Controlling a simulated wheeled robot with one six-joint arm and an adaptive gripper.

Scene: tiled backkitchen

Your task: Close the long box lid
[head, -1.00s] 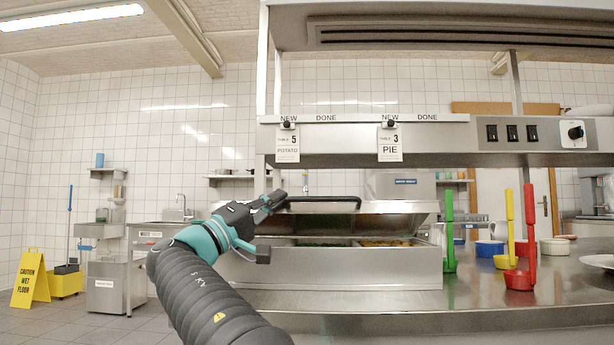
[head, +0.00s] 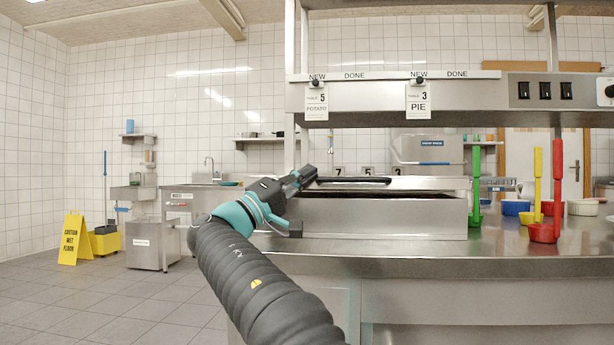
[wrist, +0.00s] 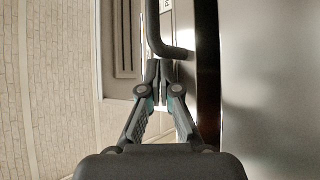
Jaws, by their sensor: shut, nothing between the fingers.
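The long steel box (head: 420,219) stands on the counter, its front wall facing me. Its lid (head: 430,184) is low over the box, with a dark gap along the front between lid and wall. The lid's black handle (head: 350,181) runs along its front part. My gripper (head: 308,173) is at the left end of the handle, with its fingers together and nothing between them. In the wrist view the fingertips (wrist: 158,70) are close beside the bent end of the black handle (wrist: 178,52); I cannot tell if they touch. The box's contents are hidden.
Green, yellow and red ladles (head: 557,190) stand on the counter to the right, with bowls near them. A steel overshelf (head: 450,103) with order tickets hangs above the box. A yellow wet floor sign (head: 74,238) stands on the floor at far left.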

